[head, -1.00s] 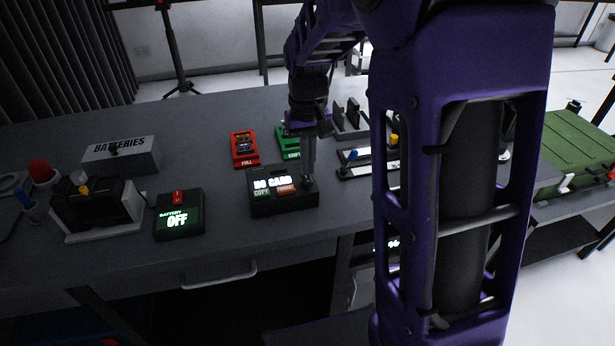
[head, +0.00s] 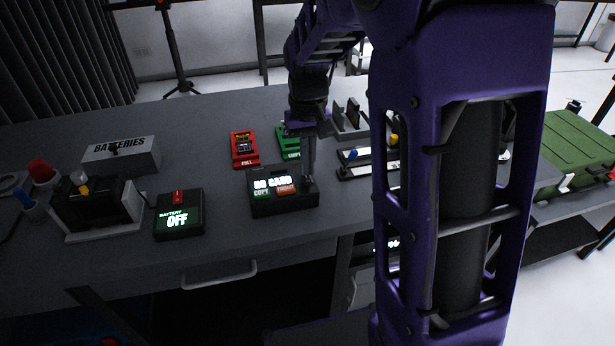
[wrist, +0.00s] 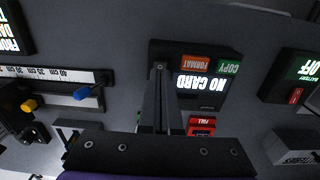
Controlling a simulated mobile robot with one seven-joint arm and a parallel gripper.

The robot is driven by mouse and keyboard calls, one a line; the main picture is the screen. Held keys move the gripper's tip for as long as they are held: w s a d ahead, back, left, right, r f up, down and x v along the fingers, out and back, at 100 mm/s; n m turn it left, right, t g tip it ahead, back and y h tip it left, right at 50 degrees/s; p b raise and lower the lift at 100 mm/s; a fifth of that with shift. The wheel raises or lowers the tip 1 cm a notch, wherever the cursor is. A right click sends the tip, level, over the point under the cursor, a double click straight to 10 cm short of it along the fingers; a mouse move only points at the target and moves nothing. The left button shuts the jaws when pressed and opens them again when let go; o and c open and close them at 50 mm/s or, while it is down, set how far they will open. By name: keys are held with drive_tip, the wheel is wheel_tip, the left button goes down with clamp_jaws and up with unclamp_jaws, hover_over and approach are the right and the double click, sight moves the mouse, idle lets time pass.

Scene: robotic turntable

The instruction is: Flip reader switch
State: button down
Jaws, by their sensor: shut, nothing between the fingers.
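The card reader (head: 262,205) is a black box on the desk. Its lit screen reads "NO CARD" above a green COPY button (head: 262,192) and an orange FORMAT button (head: 286,189). It also shows in the wrist view (wrist: 200,98), with its screen and both buttons in sight. My gripper (head: 309,178) is shut and empty, pointing down at the right end of the reader. In the wrist view its fingertips (wrist: 160,70) overlap the reader's side beside the FORMAT button. The reader's switch is hidden by the fingers, and I cannot tell whether they touch it.
A red card marked FULL (head: 244,150) and a green one marked EMPTY (head: 287,142) lie behind the reader. A battery box reading OFF (head: 179,222) stands to the left. A ruler slider (head: 365,170) with a blue knob lies to the right.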

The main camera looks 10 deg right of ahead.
sight(308, 180)
drive_tip(key=shift+f+b, duration=0.75)
drive_tip(key=shift+f, duration=0.45)
idle(0.5)
drive_tip(key=shift+r, duration=0.1)
wheel_tip(308, 180, up, 7)
drive_tip(key=p, duration=0.6)
idle(0.5)
